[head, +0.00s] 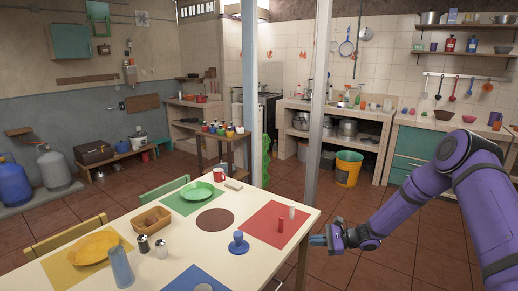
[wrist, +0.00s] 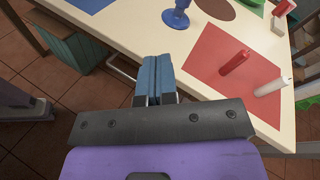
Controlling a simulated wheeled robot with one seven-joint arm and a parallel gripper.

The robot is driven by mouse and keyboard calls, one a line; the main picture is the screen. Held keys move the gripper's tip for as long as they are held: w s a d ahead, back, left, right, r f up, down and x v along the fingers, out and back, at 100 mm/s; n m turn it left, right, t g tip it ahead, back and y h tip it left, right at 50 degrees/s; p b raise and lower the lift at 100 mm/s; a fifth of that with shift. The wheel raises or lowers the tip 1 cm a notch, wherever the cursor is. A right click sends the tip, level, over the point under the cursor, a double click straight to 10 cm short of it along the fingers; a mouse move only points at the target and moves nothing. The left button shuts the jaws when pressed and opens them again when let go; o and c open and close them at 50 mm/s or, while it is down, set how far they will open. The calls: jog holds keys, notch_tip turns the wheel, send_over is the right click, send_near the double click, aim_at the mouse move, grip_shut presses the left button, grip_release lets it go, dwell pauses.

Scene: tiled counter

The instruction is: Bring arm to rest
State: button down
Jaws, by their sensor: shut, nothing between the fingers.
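My purple arm comes in from the right in the head view. My gripper (head: 318,240) is at the right edge of the white table (head: 138,219), just off its corner. In the wrist view my gripper (wrist: 154,80) shows its two blue fingers pressed together, with nothing between them. I cannot tell the exact height of the fingers over the table.
A red candle (head: 281,226), a white candle (head: 292,212) and a blue goblet (head: 238,243) stand near the table's right end. Yellow (head: 93,247) and green (head: 197,191) plates lie farther left. A post (head: 318,105) rises behind the table. Tiled floor (head: 405,245) is open below my arm.

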jog(key=s+d+r+n+g+h, duration=0.1)
jog(key=s+r+n+h, duration=0.3)
jog(key=r, duration=0.6)
jog(key=s+r+n+g+h, duration=0.1)
jog(key=s+r+n+h, duration=0.15)
jog(key=s+r, duration=0.6)
jog(key=s+d+r+n+g+h, duration=0.15)
jog(key=s+r+n, duration=0.25)
jog(key=r, duration=0.8)
jog(key=s+d+r+n+t+h, duration=0.1)
jog(key=s+r, duration=0.3)
jog(key=s, duration=0.4)
jog(key=s+d+r+n+t+h, duration=0.2)
jog(key=s+d+r+t+h, duration=0.1)
jog(key=s, duration=0.5)
jog(key=s+d+r+n+t+h, duration=0.1)
jog(key=s+d+r+t+h, duration=0.1)
jog(key=s, duration=0.7)
notch_tip(320, 180, up, 3)
jog(key=shift+d+f+h, duration=0.1)
jog(key=shift+d+h, duration=0.6)
jog(key=shift+d, duration=0.3)
